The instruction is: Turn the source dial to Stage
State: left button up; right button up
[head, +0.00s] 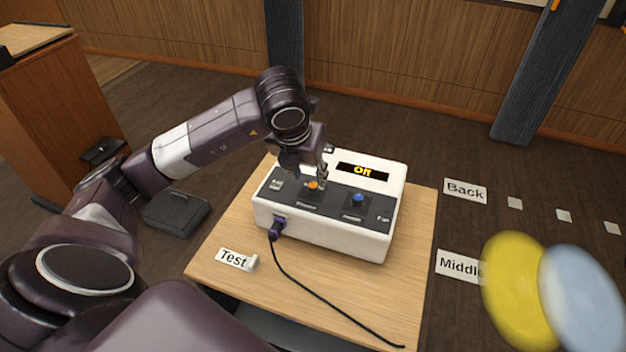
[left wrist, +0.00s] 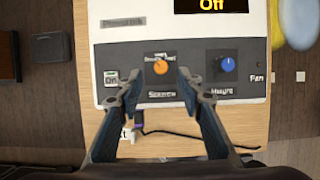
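A white control box (head: 330,228) with a dark front panel stands on a small wooden table. Its display (head: 362,172) reads "Off". The orange dial (head: 313,185) sits on the left part of the panel; it also shows in the left wrist view (left wrist: 160,67), with a label below it that looks like "Source" and small lettering above it. A blue dial (left wrist: 227,64) is to its right. My left gripper (head: 315,177) is over the orange dial; in the left wrist view its two fingers (left wrist: 161,88) are spread on either side of the dial, with nothing held. My right gripper is out of view.
An "On" button (left wrist: 111,78) lies left of the orange dial. A purple plug (head: 278,228) with a black cable is in the box's front. A "Test" card (head: 233,259) lies on the table (head: 330,298). Blurred yellow (head: 515,292) and pale blue round shapes are at the right.

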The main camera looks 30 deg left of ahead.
aim_at(313, 185)
pick_arm(q)
jog(key=p+x, duration=0.1)
jog(key=x, duration=0.4)
jog(key=shift+f, duration=0.15)
grip_shut()
